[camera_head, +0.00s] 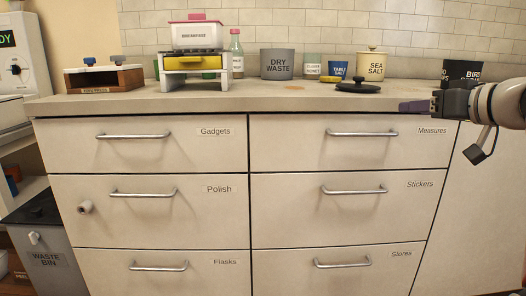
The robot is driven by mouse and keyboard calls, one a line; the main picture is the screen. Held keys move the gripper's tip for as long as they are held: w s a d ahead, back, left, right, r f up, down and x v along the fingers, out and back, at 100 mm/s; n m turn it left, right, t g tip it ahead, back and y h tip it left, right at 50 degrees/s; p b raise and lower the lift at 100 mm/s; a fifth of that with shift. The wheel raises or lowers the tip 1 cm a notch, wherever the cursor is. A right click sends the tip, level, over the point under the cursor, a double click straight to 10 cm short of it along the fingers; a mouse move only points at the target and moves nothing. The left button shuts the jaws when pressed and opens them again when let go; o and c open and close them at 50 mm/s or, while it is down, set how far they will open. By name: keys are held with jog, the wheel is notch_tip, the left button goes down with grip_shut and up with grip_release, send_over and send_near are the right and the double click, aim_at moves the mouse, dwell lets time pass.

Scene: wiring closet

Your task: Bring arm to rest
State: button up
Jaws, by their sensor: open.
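My arm comes in from the right edge in the head view. My gripper (418,107) points left, in front of the counter's right end, near the top of the drawer labelled "Measures" (385,147). Its jaws are open and I see nothing between them. A dark labelled pot (460,69) stands on the counter behind it, partly hidden by the arm.
Drawers fill the cabinet front (250,195), all shut, with bar handles standing out. The counter (245,101) holds a breakfast box (196,36), a dry waste pot (277,65), a sea salt jar (372,66) and a black lid (358,86). A waste bin (45,259) stands lower left.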

jog(key=s+a+f+m+g+h+p, duration=0.1)
jog(key=s+a+f+g+p, duration=0.15)
jog(key=s+a+f, duration=0.35)
jog(key=s+a+f+m+g+h+p, duration=0.1)
jog(key=s+a+f+g+p, duration=0.15)
jog(key=a, duration=0.55)
jog(key=s+a+f+g+h+p, duration=0.1)
jog(key=s+f+p, duration=0.1)
jog(key=s+f, duration=0.5)
jog(key=s+a+f+m+g+h+p, duration=0.1)
jog(key=s+f+g+h+p, duration=0.1)
jog(key=s+f, duration=0.5)
jog(key=shift+s+a+f+h, duration=0.25)
jog(key=shift+s+h, duration=0.05)
jog(key=shift+s, duration=0.65)
